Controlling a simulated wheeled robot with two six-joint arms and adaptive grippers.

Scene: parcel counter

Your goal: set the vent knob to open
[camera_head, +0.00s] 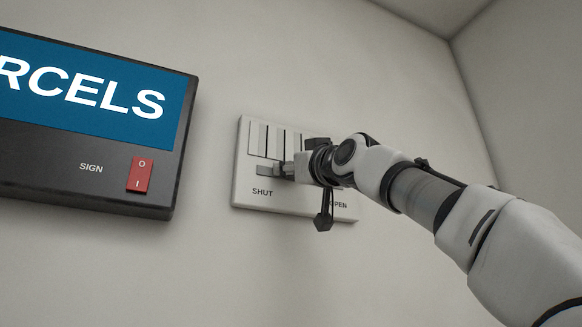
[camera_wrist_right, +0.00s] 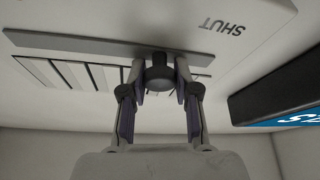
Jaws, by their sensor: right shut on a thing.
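The vent panel (camera_head: 244,190) is a pale plate on the wall, with dark slots, SHUT lettered at its lower left and OPEN, partly covered, at its lower right. A grey rail (camera_head: 263,169) runs across it; its right part is hidden behind my right gripper (camera_head: 286,171). In the right wrist view the dark round knob (camera_wrist_right: 159,73) stands on the rail between the two fingers of my right gripper (camera_wrist_right: 160,82), which is shut on it. The knob is nearer the SHUT end of the rail. My left gripper is out of view.
A dark sign box (camera_head: 95,190) with a blue PARCELS face and a red rocker switch (camera_head: 140,174) hangs left of the panel, with a gap of bare wall between. A wall corner (camera_head: 452,42) is at the right.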

